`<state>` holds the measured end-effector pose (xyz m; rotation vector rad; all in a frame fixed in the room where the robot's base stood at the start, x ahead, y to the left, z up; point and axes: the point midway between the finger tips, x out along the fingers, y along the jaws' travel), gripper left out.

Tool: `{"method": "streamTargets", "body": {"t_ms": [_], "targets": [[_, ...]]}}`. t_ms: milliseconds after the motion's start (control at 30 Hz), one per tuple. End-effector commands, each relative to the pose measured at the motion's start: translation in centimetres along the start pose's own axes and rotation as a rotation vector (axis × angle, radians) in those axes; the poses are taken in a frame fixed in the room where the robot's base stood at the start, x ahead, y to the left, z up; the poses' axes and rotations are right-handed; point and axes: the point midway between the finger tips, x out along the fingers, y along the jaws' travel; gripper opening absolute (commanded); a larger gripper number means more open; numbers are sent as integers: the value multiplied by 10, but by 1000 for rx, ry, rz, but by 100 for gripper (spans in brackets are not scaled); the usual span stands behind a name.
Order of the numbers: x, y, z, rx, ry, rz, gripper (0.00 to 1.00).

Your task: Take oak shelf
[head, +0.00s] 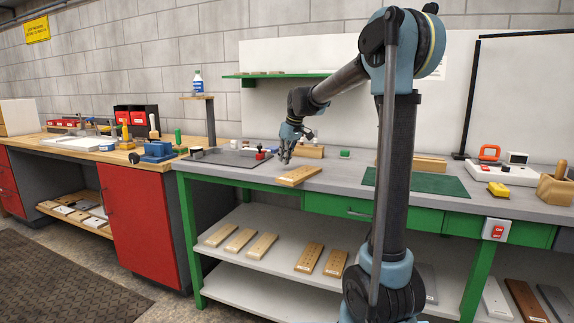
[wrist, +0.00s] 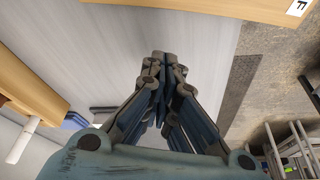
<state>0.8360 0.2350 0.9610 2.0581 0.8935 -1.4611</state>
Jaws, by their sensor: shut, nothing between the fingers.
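A light wooden board (head: 299,175) lies flat on the grey bench top, near its front edge. Several similar boards (head: 262,246) lie on the shelf below, some lighter and some browner. I cannot tell which one is the oak shelf. My gripper (head: 285,158) is shut and empty, pointing down above the bench just behind and left of the bench-top board. In the wrist view its closed fingers (wrist: 163,58) hang over the grey top, apart from a wooden board with a white label marked F (wrist: 225,9) at the top right.
Another wooden piece (head: 308,151) lies behind my gripper; a wooden edge (wrist: 30,92) shows at left in the wrist view. A dark tray (head: 222,158) lies to the left, a green mat (head: 433,183) to the right. Green legs (head: 190,240) support the bench.

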Motion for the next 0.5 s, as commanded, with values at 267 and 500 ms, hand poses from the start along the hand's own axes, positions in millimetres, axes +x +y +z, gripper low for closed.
{"method": "streamTargets", "body": {"t_ms": [267,500], "targets": [[-48,4,2,6,0,2,0],[-75,4,2,6,1,2,0]]}}
